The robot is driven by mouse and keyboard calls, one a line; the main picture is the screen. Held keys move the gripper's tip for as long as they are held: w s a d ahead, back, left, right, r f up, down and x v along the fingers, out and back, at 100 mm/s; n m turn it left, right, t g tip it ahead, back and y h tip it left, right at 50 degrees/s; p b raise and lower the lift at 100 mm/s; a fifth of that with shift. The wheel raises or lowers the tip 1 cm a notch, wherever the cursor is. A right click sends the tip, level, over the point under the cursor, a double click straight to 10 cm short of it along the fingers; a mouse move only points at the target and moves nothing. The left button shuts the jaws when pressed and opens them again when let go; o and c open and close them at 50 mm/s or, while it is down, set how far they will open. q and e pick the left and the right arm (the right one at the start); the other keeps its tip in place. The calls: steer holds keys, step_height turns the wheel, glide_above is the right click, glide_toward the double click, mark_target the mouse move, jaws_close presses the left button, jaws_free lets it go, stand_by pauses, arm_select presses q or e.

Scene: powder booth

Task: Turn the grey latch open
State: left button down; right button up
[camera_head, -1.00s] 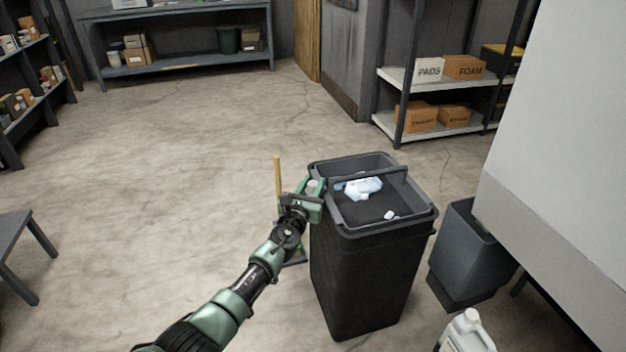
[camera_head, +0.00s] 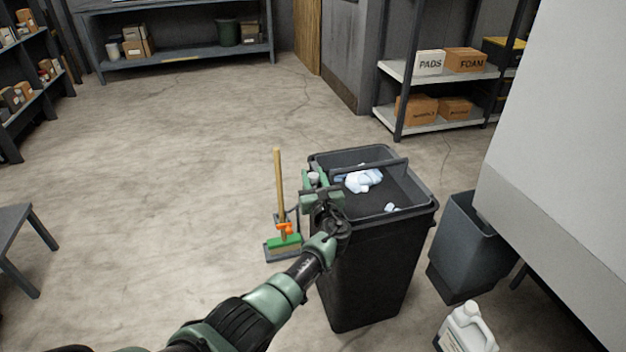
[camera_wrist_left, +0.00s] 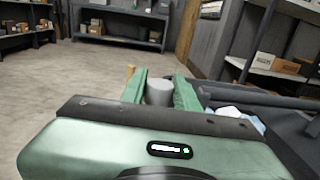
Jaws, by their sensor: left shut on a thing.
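The grey latch shows as a light grey rounded knob (camera_wrist_left: 159,92) between the two fingers of my left gripper (camera_wrist_left: 160,90) in the left wrist view. In the head view the latch (camera_head: 314,177) shows only as a small grey top at the left rim of a black bin (camera_head: 365,270). My left gripper (camera_head: 313,180) is at that rim, shut on the latch; its fingers hide most of it. The latch's lower part is hidden. My right gripper is not in view.
The bin holds crumpled pale pieces (camera_head: 363,180) below a dark bar (camera_head: 370,168). A broom (camera_head: 280,200) stands left of the bin. A smaller grey bin (camera_head: 462,250) and a white jug (camera_head: 466,330) are at the right. Floor (camera_head: 150,170) on the left is clear.

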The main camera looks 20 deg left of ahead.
mark_target(315, 180)
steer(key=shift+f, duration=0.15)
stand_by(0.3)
arm_select(q)
steer(key=c, duration=1.1)
jaws_free()
steer(key=shift+o, duration=0.2)
steer(key=shift+s+d, duration=0.1)
steer(key=shift+s, duration=0.05)
steer(key=p+v, duration=0.2)
steer(key=v, duration=0.4)
steer(key=shift+s+d+p, duration=0.25)
steer(key=shift+p, duration=0.15)
steer(key=shift+s+d, duration=0.25)
steer(key=shift+s, duration=0.1)
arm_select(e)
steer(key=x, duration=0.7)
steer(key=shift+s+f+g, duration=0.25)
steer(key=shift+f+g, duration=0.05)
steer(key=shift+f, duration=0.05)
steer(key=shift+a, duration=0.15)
